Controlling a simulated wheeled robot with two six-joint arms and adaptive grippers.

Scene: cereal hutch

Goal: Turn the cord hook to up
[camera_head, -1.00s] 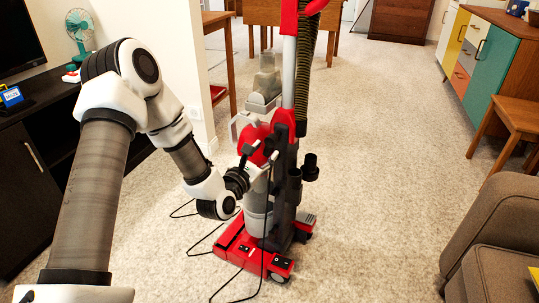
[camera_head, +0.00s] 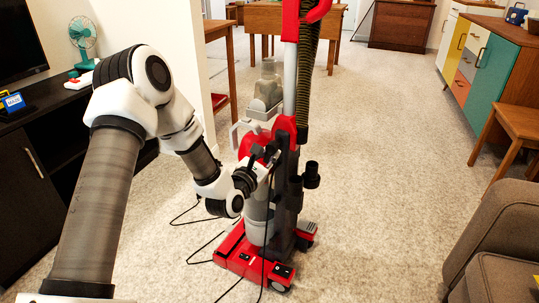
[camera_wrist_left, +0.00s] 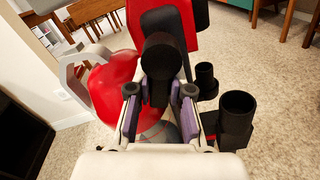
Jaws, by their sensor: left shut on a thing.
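A red and grey upright vacuum cleaner stands on the carpet, its red base (camera_head: 240,262) at the bottom and its handle going out of the top of the head view. My left gripper (camera_head: 268,160) is at the vacuum's body, below the clear canister part. In the left wrist view its two fingers (camera_wrist_left: 160,112) are closed around the stem of a black, round-ended piece, which looks like the cord hook (camera_wrist_left: 160,55). The round end points up in that picture. The fingertips partly hide the stem. My right gripper is not in view.
A thin black cord (camera_head: 205,250) lies looped on the floor left of the vacuum and hangs down its front. Black tube ends (camera_head: 311,175) stick out at its right. A dark cabinet (camera_head: 35,165) stands left, a brown sofa (camera_head: 500,225) right. The carpet between is open.

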